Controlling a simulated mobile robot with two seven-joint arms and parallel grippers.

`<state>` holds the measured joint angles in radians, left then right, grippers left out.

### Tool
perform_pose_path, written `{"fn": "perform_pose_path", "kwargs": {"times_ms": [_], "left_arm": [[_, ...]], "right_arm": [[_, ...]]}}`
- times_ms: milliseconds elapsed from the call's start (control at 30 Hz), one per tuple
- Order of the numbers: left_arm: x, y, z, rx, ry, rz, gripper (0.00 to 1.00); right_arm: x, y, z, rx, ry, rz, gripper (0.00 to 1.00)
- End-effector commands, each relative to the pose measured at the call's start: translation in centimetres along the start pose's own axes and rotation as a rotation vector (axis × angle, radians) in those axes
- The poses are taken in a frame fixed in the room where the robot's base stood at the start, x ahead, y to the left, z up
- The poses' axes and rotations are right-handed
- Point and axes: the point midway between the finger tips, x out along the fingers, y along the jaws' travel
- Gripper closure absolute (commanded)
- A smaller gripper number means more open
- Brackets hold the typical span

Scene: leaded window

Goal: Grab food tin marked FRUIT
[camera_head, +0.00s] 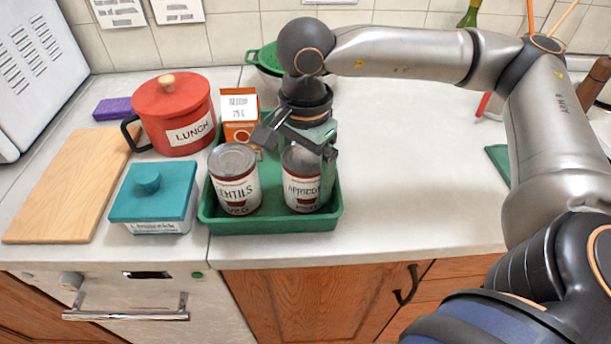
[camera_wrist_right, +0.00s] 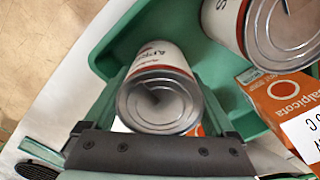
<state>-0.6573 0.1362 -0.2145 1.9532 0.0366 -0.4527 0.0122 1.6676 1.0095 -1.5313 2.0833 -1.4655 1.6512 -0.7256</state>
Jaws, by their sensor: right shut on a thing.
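The tin labelled APRICOTS (camera_head: 303,188) is upright in the right half of a green tray (camera_head: 275,224); its lower, smaller lettering is hard to read. My right gripper (camera_head: 298,150) comes down over it from above and is shut on it. In the right wrist view the tin (camera_wrist_right: 158,98) sits between the fingers of the right gripper (camera_wrist_right: 160,90). A second tin, labelled LENTILS (camera_head: 235,185), stands beside it on the left in the tray, and shows at the upper right of the wrist view (camera_wrist_right: 270,28). My left gripper is not in view.
An orange and white carton (camera_head: 240,115) stands behind the lentils tin. Left of the tray are a teal lidded box (camera_head: 152,200), a red LUNCH pot (camera_head: 178,115) and a wooden board (camera_head: 65,190). A green colander (camera_head: 262,58) is behind.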

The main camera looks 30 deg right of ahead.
Motion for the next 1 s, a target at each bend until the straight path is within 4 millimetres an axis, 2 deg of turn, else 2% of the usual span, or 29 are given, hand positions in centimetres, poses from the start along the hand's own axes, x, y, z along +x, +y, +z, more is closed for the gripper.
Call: {"fn": "perform_pose_path", "kwargs": {"times_ms": [33,267,667,867,1000], "left_arm": [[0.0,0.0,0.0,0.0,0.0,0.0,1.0],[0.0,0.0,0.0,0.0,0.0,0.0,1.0],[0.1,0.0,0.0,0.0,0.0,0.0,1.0],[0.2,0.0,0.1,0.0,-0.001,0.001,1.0],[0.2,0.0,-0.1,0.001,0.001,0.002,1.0]], "right_arm": [[-0.1,0.0,0.0,0.0,0.0,-0.001,0.75],[-0.1,0.0,0.0,0.0,0.0,-0.001,1.0],[-0.8,-0.1,0.0,0.0,0.0,-0.005,1.0],[-3.3,-0.1,0.1,-0.002,0.0,-0.007,1.0],[-6.0,1.0,2.1,-0.009,0.001,-0.008,1.0]]}}
